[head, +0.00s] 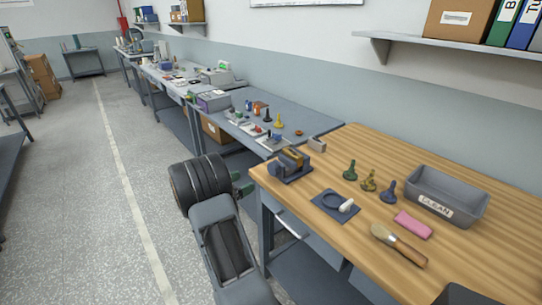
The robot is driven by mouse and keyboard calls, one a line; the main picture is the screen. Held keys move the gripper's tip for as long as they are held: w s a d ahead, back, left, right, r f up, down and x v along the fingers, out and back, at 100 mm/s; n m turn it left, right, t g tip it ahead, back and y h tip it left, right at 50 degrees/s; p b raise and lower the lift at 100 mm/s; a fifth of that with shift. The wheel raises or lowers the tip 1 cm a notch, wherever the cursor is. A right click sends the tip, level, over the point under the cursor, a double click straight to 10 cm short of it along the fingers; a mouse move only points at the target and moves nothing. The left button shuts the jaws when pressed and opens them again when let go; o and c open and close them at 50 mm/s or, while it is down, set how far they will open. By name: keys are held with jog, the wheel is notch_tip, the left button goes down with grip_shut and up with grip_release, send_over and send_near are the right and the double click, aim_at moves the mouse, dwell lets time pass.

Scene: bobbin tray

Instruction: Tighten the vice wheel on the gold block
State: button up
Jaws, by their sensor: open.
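The gold block (293,156) sits in a dark grey vice (288,172) at the near left corner of the wooden table. It appears to be between the vice's jaws. I cannot make out the vice wheel at this size. My gripper (243,184) is open, with greenish fingers, just left of the table corner and apart from the vice. My dark arm hides part of the floor and the table's left side.
A grey bench (300,112) adjoins behind. Open floor lies left.

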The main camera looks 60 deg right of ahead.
aim_at(271, 170)
jog(key=s+d, duration=0.1)
jog(key=d, duration=0.3)
jog(key=s+d+n, duration=0.1)
jog(key=s+d, duration=0.1)
jog(key=d, duration=0.2)
jog(key=s+d+n, duration=0.1)
jog(key=d, duration=0.4)
jog(key=shift+s+f+p, duration=0.25)
jog(key=shift+f+p, duration=0.1)
jog(key=shift+c, duration=0.2)
jog(key=c, duration=0.9)
jog(key=m+b, duration=0.1)
jog(key=b, duration=0.2)
jog(key=shift+f, duration=0.4)
jog(key=shift+m+b, duration=0.8)
jog(key=shift+b, duration=0.15)
jog(key=shift+o, duration=0.2)
jog(key=m+b, duration=0.2)
jog(key=b, duration=0.1)
jog(key=shift+r+m, duration=0.15)
jog(key=shift+m, duration=0.15)
jog(key=shift+r, duration=0.3)
